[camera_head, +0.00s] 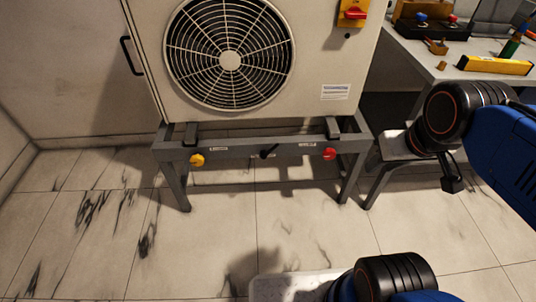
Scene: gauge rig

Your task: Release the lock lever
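A small black lever (268,151) sits at the middle of the front rail of a grey steel stand (230,151). It looks tilted, with one end raised to the right; I take it for the lock lever, but its label is too small to read. A yellow knob (196,160) is on the rail to its left and a red knob (329,154) to its right. My blue and black arm links come in from the right, apart from the rail. I cannot make out my gripper's fingers in this view.
The stand carries a beige cabinet (140,60) with a round fan grille (230,60) and a red switch on a yellow plate (352,14). A workbench (415,62) at right holds tools and a yellow level (495,65).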

